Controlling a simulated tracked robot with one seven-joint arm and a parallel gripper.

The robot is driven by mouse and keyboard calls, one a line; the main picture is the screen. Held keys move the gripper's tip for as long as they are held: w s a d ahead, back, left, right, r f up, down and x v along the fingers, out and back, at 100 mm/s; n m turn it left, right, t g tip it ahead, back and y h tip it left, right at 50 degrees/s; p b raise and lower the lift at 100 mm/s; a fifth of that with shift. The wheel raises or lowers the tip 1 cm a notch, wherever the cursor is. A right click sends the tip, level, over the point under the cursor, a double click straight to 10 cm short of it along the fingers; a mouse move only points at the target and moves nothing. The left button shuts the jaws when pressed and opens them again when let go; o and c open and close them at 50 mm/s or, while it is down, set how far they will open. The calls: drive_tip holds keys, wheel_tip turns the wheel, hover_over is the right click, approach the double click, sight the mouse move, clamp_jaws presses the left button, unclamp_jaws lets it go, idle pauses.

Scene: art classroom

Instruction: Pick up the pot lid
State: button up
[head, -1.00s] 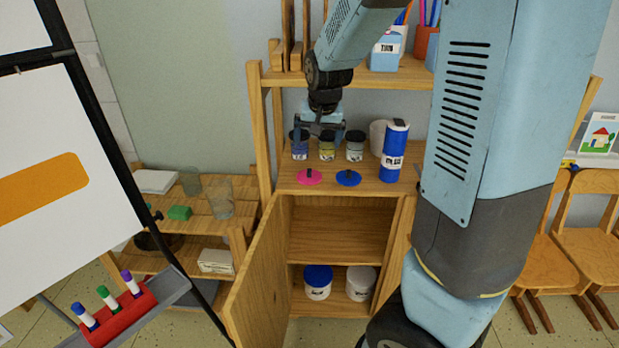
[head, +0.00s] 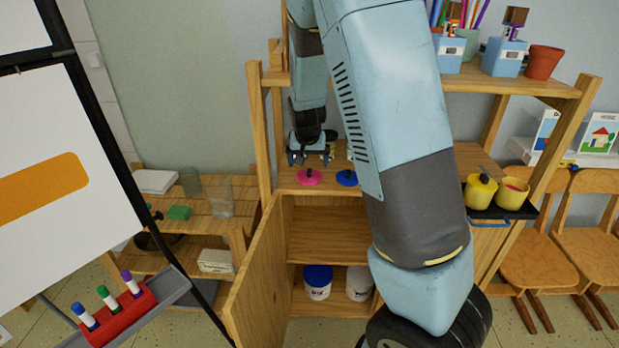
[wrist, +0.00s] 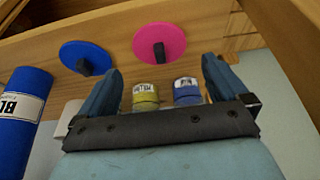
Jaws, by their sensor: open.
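A pink round lid (head: 309,178) with a black knob lies flat on the cabinet's middle shelf. A blue round lid (head: 347,178) with a black knob lies to its right. In the wrist view the pink lid (wrist: 172,38) is just beyond and between my fingertips, and the blue lid (wrist: 84,52) is to the left. My gripper (head: 310,158) is open and empty, behind or above the pink lid in the head view; it also shows in the wrist view (wrist: 162,66).
A blue bottle (wrist: 20,115) is at left in the wrist view. The upper shelf (head: 530,82) holds pencil cups. The cabinet door (head: 258,270) hangs open below.

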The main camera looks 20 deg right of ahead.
sight(309, 174)
drive_tip(key=shift+x, duration=3.3)
drive_tip(key=shift+s, duration=0.2)
drive_tip(key=c, duration=0.7)
drive_tip(key=shift+c, duration=0.2)
